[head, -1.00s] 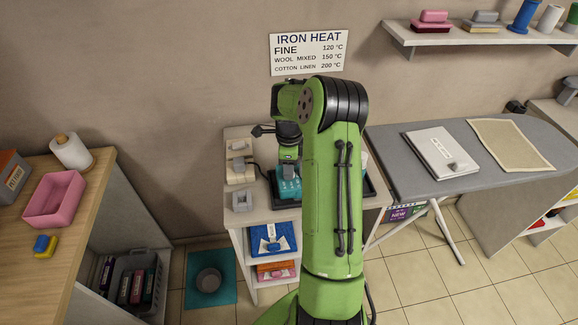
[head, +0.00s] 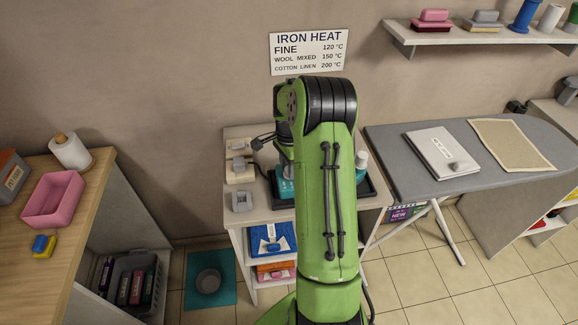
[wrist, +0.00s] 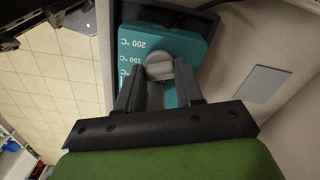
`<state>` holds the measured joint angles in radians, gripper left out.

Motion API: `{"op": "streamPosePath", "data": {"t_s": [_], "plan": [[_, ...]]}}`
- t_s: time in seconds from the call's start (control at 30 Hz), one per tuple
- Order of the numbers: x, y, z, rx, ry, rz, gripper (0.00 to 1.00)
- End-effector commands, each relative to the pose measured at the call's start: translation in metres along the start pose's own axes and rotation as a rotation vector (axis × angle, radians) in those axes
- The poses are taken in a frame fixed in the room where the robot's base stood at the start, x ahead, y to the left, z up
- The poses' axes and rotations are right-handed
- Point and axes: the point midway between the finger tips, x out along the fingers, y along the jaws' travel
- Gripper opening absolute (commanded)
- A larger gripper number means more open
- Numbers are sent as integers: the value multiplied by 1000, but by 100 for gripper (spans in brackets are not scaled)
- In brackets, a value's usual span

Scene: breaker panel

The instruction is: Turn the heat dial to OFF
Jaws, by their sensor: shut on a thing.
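The heat dial (wrist: 159,66) is a round light-grey knob on a teal unit (wrist: 140,45) in the wrist view. The unit's face carries white marks, with 200 °C and 150 °C readable upside down and lower marks partly hidden by a finger. My gripper (wrist: 158,80) is shut on the dial, one finger on each side of it. The dial's pointer and exact setting cannot be made out.
The unit sits in a dark tray (head: 368,186) on a white stand (head: 262,213). A grey block (head: 242,201) is at the left. An ironing board (head: 400,165) stands right, a wooden counter (head: 85,185) left.

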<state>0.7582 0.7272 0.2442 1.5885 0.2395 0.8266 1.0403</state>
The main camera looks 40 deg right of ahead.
Motion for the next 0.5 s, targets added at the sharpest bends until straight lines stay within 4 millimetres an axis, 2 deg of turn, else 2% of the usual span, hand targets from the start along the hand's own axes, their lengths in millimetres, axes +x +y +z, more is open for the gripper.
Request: {"op": "streamPosePath", "data": {"t_s": [0.2,0.5], "plan": [[-1,-1,0,-105,1,-2,6],[-1,0,0,-161,0,-2,6]]}}
